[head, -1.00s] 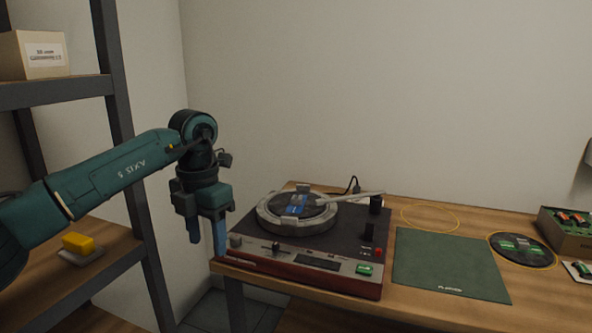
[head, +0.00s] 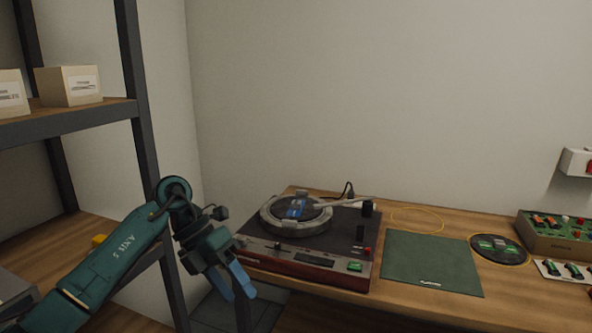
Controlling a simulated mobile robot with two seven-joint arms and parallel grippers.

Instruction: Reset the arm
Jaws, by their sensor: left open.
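My left arm comes in from the lower left. Its gripper (head: 236,284) hangs in front of the table's left front corner, just left of and below the turntable's front edge. Its two blue fingers are apart with nothing between them, pointing down and to the right. The turntable (head: 310,245) stands on the wooden table, with a dark disc with a blue label (head: 296,208) on its round platter and its light tone arm (head: 345,202) to the right. My right gripper is not in view.
A metal-framed shelf (head: 134,95) with boxes (head: 70,86) stands on the left, close to my arm. A green mat (head: 432,263), a round dark disc (head: 498,248) and a box of parts (head: 555,235) lie on the table (head: 400,297) to the right. A yellow block (head: 99,240) sits on the lower shelf.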

